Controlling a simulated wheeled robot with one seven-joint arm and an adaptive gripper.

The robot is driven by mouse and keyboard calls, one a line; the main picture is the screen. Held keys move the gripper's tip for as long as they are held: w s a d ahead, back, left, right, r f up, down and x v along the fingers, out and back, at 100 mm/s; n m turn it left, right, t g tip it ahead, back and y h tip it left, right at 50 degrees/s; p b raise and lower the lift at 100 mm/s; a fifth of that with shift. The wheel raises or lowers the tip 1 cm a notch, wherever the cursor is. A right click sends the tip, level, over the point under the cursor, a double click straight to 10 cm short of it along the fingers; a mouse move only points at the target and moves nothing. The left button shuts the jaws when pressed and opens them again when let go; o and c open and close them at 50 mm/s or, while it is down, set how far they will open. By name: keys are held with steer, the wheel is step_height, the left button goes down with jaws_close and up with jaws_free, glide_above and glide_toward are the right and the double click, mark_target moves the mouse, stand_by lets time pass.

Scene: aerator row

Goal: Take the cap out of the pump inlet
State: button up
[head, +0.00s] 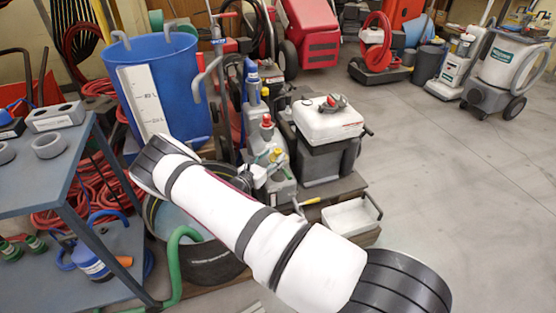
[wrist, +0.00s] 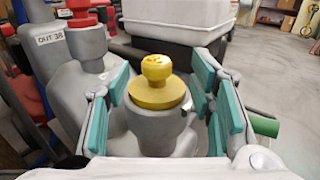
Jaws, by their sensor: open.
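The cap (wrist: 158,94) is yellow, with a round knob on a wider disc. It sits upright in the top of the grey pump inlet (wrist: 157,130) in the wrist view. My gripper (wrist: 162,88) is open, its teal finger pads to the left and right of the cap with a visible gap on each side. Whether the pads are level with the cap is hard to tell. In the head view the grey pump (head: 282,183) stands beyond my white arm, with a yellow cap on it. My gripper is not clear there.
A red-capped grey neck labelled OUT 38 (wrist: 88,50) stands close left of the inlet. A white box (head: 327,120) on a grey base stands behind right. A blue bin (head: 172,85) and blue-grey table (head: 40,165) stand left. Open floor (head: 450,165) lies right.

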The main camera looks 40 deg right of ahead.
mark_target(275, 152)
steer(key=b+x, duration=0.1)
steer(key=x, duration=0.3)
steer(key=shift+w+d+f, duration=0.1)
steer(key=shift+w+f, duration=0.05)
steer(key=shift+w, duration=0.15)
jaws_close()
